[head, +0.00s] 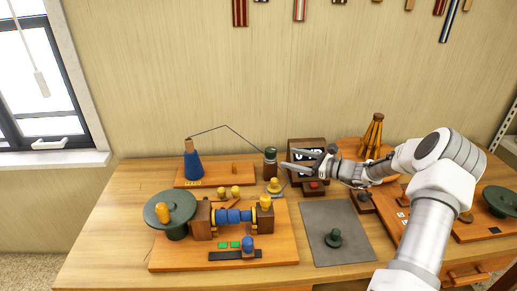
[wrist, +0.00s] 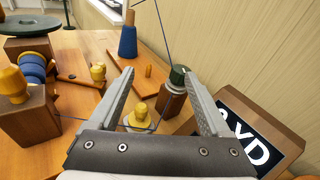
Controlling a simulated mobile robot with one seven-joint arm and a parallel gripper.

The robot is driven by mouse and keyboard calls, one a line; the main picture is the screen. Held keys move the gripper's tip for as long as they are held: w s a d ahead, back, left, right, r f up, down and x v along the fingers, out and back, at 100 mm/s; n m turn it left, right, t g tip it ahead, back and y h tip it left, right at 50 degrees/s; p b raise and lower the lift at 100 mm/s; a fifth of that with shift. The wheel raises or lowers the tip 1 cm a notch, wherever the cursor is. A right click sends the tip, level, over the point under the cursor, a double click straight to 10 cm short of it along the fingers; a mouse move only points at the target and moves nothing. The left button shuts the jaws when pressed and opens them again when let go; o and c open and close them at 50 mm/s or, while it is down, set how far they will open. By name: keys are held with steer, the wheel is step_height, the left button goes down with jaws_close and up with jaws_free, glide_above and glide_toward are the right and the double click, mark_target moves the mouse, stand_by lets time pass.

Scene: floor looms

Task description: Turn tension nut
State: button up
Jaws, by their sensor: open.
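A dark green knob (head: 270,150), which looks like the tension nut, tops a small wooden post (head: 270,168) with pale discs beneath it. In the wrist view the knob (wrist: 178,75) shows just inside the right fingertip, with the post (wrist: 172,103) below it. My gripper (head: 286,159) is open and empty, its fingers pointing left, close to the post's right side in the head view. In the wrist view my gripper (wrist: 158,74) has its fingers wide apart. I cannot tell whether a finger touches the knob.
A blue thread cone (head: 193,165) stands on a board at the back left, its thread running over toward the post. A yellow knob (wrist: 142,115) sits low between my fingers. A box with a lettered display (wrist: 258,135) is close on the right. A winder with blue thread (head: 233,216) stands in front.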

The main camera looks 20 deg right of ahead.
mark_target(271, 153)
steer(key=d+f+m+t, duration=0.2)
steer(key=d+f+m, duration=0.1)
steer(key=d+f, duration=0.1)
steer(key=shift+h, duration=0.4)
steer(key=x, duration=0.6)
steer(key=b+x, duration=0.1)
steer(key=x, duration=1)
steer(key=shift+w+d+r, duration=0.1)
steer(key=shift+w+r, duration=0.25)
steer(key=shift+w, duration=0.15)
jaws_close()
